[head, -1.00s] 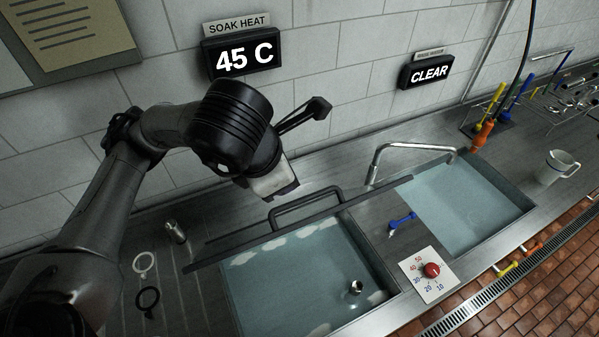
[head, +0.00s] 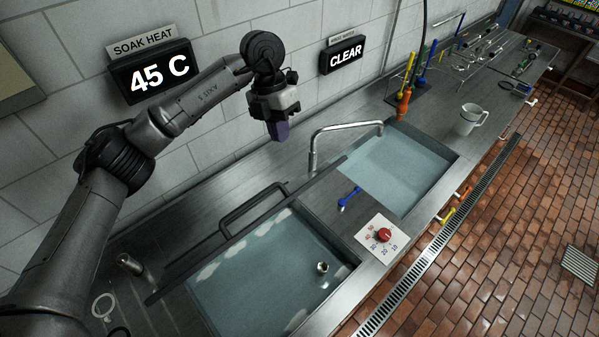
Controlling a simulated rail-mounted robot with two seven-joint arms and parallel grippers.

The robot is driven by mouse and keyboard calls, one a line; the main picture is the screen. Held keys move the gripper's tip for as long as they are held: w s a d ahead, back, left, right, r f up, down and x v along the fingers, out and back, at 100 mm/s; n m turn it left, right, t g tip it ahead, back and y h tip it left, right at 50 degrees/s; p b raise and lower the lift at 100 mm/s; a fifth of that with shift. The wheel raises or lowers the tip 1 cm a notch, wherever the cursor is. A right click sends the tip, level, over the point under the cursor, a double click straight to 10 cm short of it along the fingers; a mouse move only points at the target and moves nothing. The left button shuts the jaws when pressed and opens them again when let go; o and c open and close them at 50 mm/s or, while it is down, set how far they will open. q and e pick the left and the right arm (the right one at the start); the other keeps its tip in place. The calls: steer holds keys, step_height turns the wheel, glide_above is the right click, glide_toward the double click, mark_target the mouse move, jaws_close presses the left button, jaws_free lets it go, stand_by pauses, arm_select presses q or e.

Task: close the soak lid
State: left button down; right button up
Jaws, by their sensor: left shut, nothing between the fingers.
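The soak basin (head: 265,270) is the near-left sink, full of water, with its surface uncovered. The soak lid (head: 185,271) shows as a long dark narrow edge along the back of that basin, with a bar handle (head: 237,211) on its far side. The lid looks raised and seen nearly edge-on; its exact tilt is hard to tell. My left gripper (head: 281,134) is shut and empty, pointing down in front of the wall, above and beyond the handle and apart from it. My right gripper is not in view.
A tap (head: 345,128) arches over the second water-filled basin (head: 440,160). A blue lever (head: 349,197) and a red dial (head: 385,235) sit between the basins. A white jug (head: 470,119) and an orange-handled tool (head: 404,103) stand farther right. The wall displays read 45 C and CLEAR.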

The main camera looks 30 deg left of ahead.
arm_select(q)
steer(key=w+a+f+h, duration=0.1)
steer(key=w+a+h, duration=0.1)
steer(key=w+a, duration=0.1)
steer(key=m+p, duration=0.3)
steer(key=p, duration=0.2)
glide_toward(304, 185)
steer(key=x, duration=0.5)
steer(key=shift+s, duration=0.15)
steer(key=shift+s+d+f, duration=0.2)
steer(key=shift+d+f, duration=0.3)
steer(key=shift+d, duration=0.05)
